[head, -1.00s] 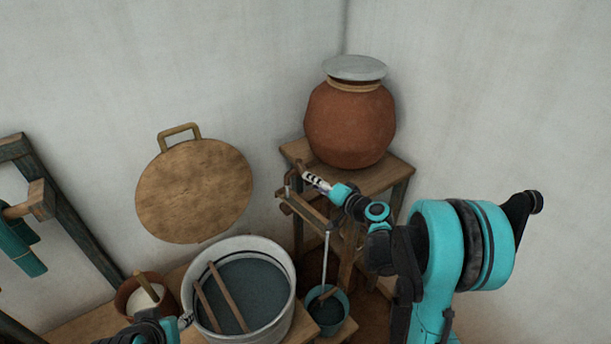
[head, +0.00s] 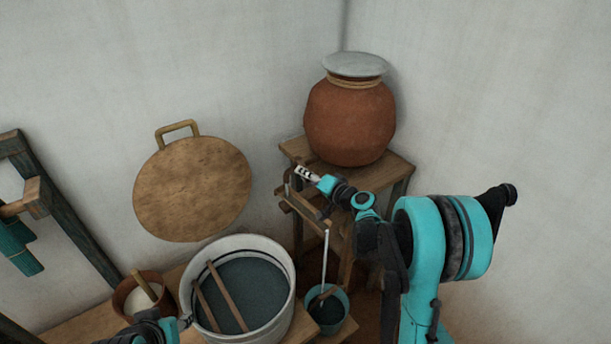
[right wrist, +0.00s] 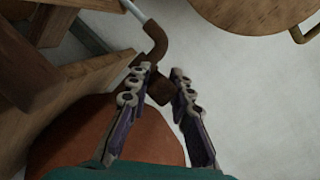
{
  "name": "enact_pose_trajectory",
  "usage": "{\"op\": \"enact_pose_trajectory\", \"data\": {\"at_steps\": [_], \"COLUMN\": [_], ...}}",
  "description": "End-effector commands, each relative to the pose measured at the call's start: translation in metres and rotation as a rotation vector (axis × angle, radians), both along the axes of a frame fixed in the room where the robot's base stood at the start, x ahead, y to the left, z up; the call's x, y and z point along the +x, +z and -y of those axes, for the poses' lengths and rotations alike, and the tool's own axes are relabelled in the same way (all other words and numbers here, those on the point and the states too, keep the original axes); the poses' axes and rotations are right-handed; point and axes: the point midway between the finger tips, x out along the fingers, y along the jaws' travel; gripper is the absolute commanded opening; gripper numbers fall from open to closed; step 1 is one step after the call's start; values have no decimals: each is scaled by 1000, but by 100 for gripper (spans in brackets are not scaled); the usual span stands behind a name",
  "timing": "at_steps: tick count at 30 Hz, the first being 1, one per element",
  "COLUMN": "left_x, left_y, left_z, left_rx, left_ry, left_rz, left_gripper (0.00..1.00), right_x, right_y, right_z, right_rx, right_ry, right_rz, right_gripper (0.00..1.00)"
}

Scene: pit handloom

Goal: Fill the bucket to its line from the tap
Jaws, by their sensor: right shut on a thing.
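The teal bucket (head: 340,320) stands low beside the wooden stand, with dark contents and a brown piece across its mouth. I cannot make out its fill line. A thin pale streak (head: 326,257) runs down to it; I cannot tell if it is water or a rod. The brown tap (right wrist: 155,40) curves out below the clay pot, with a pale length at its end. My right gripper (head: 300,170) is shut on the brown tap piece (right wrist: 161,90) between its fingertips. My left gripper (head: 186,321) is beside the large tub; its jaws are too small to read.
The clay pot (head: 350,120) with a grey lid sits on the wooden stand (head: 400,165). A large pale tub (head: 290,275) holds dark liquid and two sticks. A small brown pot (head: 125,293) is left of it. A round wooden board (head: 192,190) leans on the wall.

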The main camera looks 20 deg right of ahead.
Motion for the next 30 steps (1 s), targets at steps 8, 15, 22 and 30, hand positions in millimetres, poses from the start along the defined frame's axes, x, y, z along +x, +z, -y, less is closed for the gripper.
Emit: {"op": "enact_pose_trajectory", "data": {"at_steps": [8, 15, 22, 30], "left_x": [0, 0, 0, 0], "left_y": [-2, -1, -1, -1], "left_z": [0, 0, 0, 0], "left_rx": [0, 0, 0, 0], "left_ry": [0, 0, 0, 0], "left_rz": [0, 0, 0, 0], "left_gripper": [42, 42, 42, 42], "right_x": [3, 5, 4, 4], "right_y": [-1, 0, 0, 0], "right_z": [15, 22, 21, 21], "right_rx": [1, 0, 0, -1], "right_ry": [165, 288, 295, 293], "right_rz": [-1, -1, 0, 0], "right_gripper": [0, 0, 0, 42]}}
